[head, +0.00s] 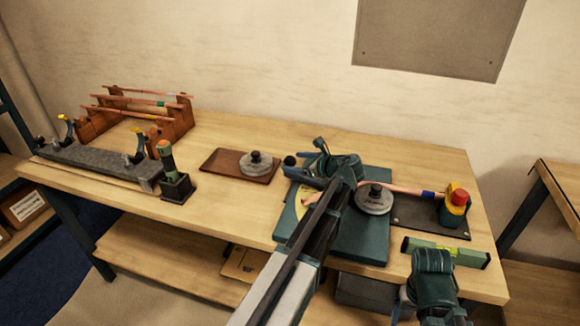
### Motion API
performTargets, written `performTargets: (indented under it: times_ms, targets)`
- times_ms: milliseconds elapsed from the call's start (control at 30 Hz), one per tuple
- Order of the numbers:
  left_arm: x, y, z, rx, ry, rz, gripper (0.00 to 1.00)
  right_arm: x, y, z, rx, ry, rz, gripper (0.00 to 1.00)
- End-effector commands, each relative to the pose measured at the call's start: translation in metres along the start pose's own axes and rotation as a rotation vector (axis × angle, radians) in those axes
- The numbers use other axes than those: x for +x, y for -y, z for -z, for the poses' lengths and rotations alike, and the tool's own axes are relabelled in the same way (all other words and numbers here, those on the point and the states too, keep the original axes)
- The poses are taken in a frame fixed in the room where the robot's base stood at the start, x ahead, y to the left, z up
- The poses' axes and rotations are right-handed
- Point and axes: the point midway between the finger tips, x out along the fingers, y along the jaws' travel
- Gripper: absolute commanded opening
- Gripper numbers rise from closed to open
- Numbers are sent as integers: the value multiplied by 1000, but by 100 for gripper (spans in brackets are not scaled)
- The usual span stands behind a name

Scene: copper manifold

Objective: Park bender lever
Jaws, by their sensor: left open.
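The bender (345,248) is a teal base plate with a yellow angle scale (287,218) at its left side. Its blue lever (306,178) ends in a dark ball knob (290,160) at the plate's upper left. A copper tube (408,190) lies across to the right. My left gripper (319,148) is open over the back of the bender, close to the lever. I cannot tell whether it touches the lever. My left arm hides the plate's middle. A teal joint of my right arm shows at the lower right; its fingers are out of sight.
A round grey weight (374,199) sits right of my arm, another (256,164) on a brown board (223,163). A red-and-yellow button block (455,203) and a green level (446,252) are at the right. A rack of copper tubes (152,132) stands at the left.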

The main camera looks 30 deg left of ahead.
Motion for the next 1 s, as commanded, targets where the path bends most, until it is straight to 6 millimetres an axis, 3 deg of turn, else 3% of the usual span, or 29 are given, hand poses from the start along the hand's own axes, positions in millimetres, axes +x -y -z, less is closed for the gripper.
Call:
performTargets:
  times_ms: [233, 633, 1000]
  targets:
    - [26, 0, 1, -1, 0, -1, 80, 10, 1, 1, 0, 0, 0, 81]
    - [30, 0, 0, -1, 0, 1, 79, 11, 1, 1, 0, 0, 0, 81]
    - [30, 0, 0, -1, 0, 0, 12, 11, 1, 1, 0, 0, 0, 81]
